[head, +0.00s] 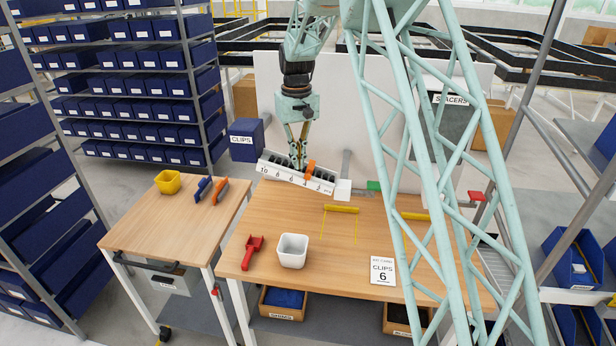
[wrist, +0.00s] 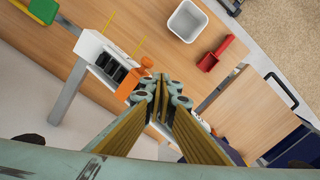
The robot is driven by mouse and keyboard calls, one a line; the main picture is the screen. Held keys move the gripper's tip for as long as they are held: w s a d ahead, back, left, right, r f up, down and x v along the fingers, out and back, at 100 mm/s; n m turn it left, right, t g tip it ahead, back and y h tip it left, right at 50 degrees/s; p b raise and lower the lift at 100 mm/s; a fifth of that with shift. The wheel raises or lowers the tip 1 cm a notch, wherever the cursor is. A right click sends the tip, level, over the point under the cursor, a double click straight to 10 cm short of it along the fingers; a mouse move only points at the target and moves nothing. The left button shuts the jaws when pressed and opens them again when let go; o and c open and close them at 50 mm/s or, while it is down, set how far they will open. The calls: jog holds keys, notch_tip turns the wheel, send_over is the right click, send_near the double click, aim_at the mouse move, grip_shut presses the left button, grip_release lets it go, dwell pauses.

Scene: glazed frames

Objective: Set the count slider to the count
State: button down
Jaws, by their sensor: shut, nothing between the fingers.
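The count slider is a white scale bar (head: 285,176) at the back of the table, numbered from 10 on the left down to 2 on the right. Its orange slider tab (head: 311,170) stands near the 4 mark. A card (head: 383,271) at the front of the table reads CLIPS 6. My gripper (head: 298,166) is shut and empty, pointing down at the bar just left of the orange tab. In the wrist view the shut fingertips (wrist: 165,88) are right beside the orange tab (wrist: 132,88); I cannot tell whether they touch it.
A white bin (head: 292,250) and a red scoop (head: 252,252) are at the table's front left. A yellow wire frame (head: 341,210) stands mid-table. A blue CLIPS bin (head: 246,140) stands behind.

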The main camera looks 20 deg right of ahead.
aim_at(309, 174)
jog(key=shift+f, duration=0.2)
dwell(0.3)
jog(key=shift+f+b, duration=1)
jog(key=shift+f, duration=0.9)
jog(key=shift+s+d+f+b, duration=0.25)
jog(key=shift+s+d, duration=0.1)
jog(key=shift+d, duration=0.45)
jog(key=shift+s+d+f+b, duration=0.25)
jog(key=shift+s+d, duration=0.15)
jog(key=shift+d, duration=0.35)
jog(key=shift+s+d+f+b, duration=0.25)
jog(key=shift+s+d, duration=0.1)
jog(key=shift+d, duration=0.45)
jog(key=shift+w+a+r, duration=0.15)
jog(key=shift+w+a, duration=0.05)
jog(key=shift+a, duration=0.15)
jog(key=shift+w+a+r, duration=0.1)
jog(key=shift+a, duration=0.15)
dwell(0.4)
jog(key=shift+r, duration=0.1)
jog(key=shift+r+p, duration=1.95)
jog(key=shift+r, duration=1.45)
